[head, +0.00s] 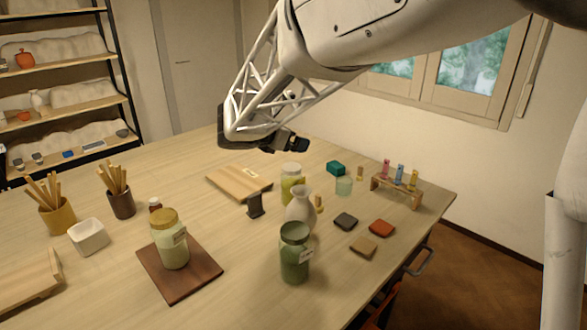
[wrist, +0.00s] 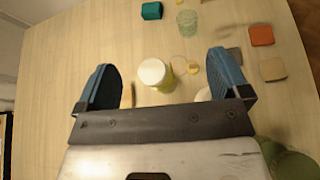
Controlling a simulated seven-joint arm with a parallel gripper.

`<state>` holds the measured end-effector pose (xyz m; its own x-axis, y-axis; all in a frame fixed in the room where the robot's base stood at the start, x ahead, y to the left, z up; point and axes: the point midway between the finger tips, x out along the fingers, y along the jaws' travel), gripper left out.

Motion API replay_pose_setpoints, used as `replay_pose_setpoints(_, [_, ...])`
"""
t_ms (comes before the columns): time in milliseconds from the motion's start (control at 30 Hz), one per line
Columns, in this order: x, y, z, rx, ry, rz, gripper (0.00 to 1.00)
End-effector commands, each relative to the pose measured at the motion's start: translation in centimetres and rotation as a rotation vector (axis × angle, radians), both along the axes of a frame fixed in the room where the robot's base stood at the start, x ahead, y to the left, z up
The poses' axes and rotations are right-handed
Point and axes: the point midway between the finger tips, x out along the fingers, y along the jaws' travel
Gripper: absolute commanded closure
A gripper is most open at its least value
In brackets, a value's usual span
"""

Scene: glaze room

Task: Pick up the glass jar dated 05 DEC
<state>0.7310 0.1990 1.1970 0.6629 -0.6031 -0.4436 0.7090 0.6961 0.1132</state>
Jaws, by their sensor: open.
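Three glass jars with paper labels stand on the table. A jar with a pale lid and yellow-green contents (head: 291,186) stands behind the white vase; in the wrist view its lid (wrist: 152,72) shows between the fingers, below them. A cream-filled jar with a tan lid (head: 170,243) stands on a brown board (head: 200,281). A dark green jar (head: 295,257) stands at the front; part of it shows at lower right in the wrist view (wrist: 292,162). The label dates are too small to read. My gripper (wrist: 165,68) is open and empty, above the table.
The white vase (head: 300,209) stands close to the pale-lidded jar. A dark small stand (head: 255,206), a wooden board (head: 231,183) and a clear glass (head: 344,186) are nearby. Coloured tiles (head: 382,228) and a vial rack (head: 397,190) lie right. Tool cups (head: 121,204) stand left.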

Motion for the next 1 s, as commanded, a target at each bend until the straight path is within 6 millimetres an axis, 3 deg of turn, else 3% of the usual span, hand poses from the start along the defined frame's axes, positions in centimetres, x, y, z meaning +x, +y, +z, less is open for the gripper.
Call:
replay_pose_setpoints(367, [2.5,4.1,-1.0,-0.134,0.026,0.122,0.06])
replay_pose_setpoints(800, [2.4,4.0,-9.3,-0.133,0.026,0.119,0.06])
replay_pose_setpoints(1000, [2.4,3.9,-10.7,-0.131,0.024,0.118,0.06])
